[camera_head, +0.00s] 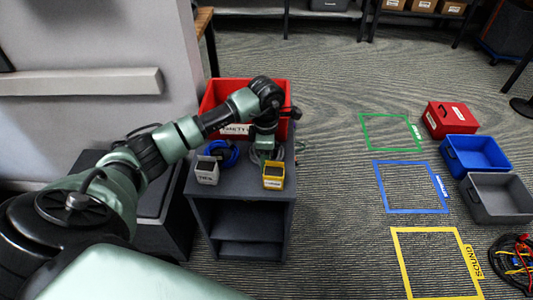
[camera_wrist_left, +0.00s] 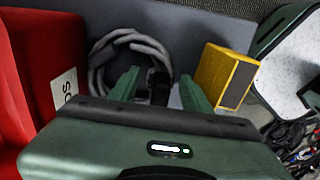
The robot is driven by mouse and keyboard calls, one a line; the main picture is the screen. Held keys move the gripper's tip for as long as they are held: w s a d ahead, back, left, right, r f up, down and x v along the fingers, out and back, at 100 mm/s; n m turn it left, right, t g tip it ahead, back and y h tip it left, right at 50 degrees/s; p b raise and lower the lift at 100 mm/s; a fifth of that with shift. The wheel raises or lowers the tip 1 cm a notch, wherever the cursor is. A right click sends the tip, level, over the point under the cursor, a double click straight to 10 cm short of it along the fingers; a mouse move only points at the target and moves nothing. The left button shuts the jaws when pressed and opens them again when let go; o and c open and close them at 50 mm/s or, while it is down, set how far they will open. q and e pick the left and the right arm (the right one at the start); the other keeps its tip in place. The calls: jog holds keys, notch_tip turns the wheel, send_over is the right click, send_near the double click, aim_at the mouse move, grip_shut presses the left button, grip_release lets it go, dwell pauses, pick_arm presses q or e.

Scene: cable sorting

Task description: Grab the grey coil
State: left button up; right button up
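The grey coil (camera_wrist_left: 105,50) lies on the dark grey top of a small stand, and its loop shows beyond my fingers in the left wrist view. In the head view the grey coil (camera_head: 279,153) is mostly hidden behind my left gripper (camera_head: 265,148), which points down over it. In the left wrist view my left gripper (camera_wrist_left: 160,88) has its two green fingers apart, with the near part of the coil and a dark piece between them. Whether the fingers touch the coil I cannot tell. My right gripper is not in view.
A blue coil (camera_head: 228,158), a white-grey box (camera_head: 206,172) and a yellow box (camera_head: 273,176) share the stand's top. Taped floor squares, several bins and a cable pile (camera_head: 515,262) lie at right.

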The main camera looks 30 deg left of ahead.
pick_arm(q)
grip_shut()
jog(key=shift+r, duration=0.1)
